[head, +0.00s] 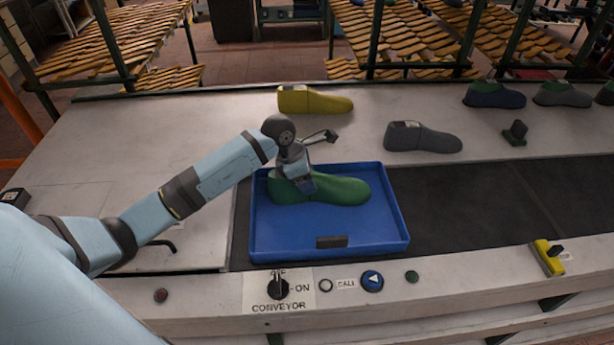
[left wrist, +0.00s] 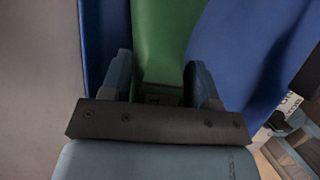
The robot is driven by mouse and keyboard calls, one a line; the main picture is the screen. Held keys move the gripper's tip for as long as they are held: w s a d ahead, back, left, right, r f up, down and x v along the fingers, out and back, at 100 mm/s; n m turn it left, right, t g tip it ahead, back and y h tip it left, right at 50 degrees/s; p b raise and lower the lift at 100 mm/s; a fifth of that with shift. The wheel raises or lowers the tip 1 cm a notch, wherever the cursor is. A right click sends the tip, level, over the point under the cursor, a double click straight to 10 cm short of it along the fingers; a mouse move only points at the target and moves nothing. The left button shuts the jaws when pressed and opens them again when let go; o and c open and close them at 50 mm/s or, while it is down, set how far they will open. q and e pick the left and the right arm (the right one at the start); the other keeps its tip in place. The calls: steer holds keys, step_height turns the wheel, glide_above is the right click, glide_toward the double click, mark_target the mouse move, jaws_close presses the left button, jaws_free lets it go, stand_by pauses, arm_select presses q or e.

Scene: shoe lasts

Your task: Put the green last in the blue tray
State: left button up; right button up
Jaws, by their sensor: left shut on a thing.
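The green last (head: 340,190) is within the blue tray (head: 330,247), in its back half, with its toe to the right. My left gripper (head: 300,185) reaches in from the left and is shut on the heel end of the last. In the left wrist view the two fingers (left wrist: 160,85) lie on either side of the green last (left wrist: 165,35), with the blue tray (left wrist: 235,60) behind. I cannot tell whether the last touches the tray floor. My right gripper is not in view.
A yellow last (head: 315,101) and a grey last (head: 424,137) stand on the table behind the tray. More lasts, one of them blue (head: 495,95), stand at the back right. The dark conveyor belt (head: 470,205) is clear right of the tray. A control panel (head: 300,288) runs along the front.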

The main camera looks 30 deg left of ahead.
arm_select(q)
steer(key=shift+f, duration=0.1)
steer(key=o, duration=1.3)
steer(key=shift+o, duration=0.2)
steer(key=shift+r, duration=0.3)
steer(key=b+v, duration=0.1)
steer(key=v, duration=1)
steer(key=shift+r, duration=0.4)
steer(key=shift+s+a, duration=0.1)
steer(key=shift+s, duration=0.05)
steer(key=shift+f, duration=0.1)
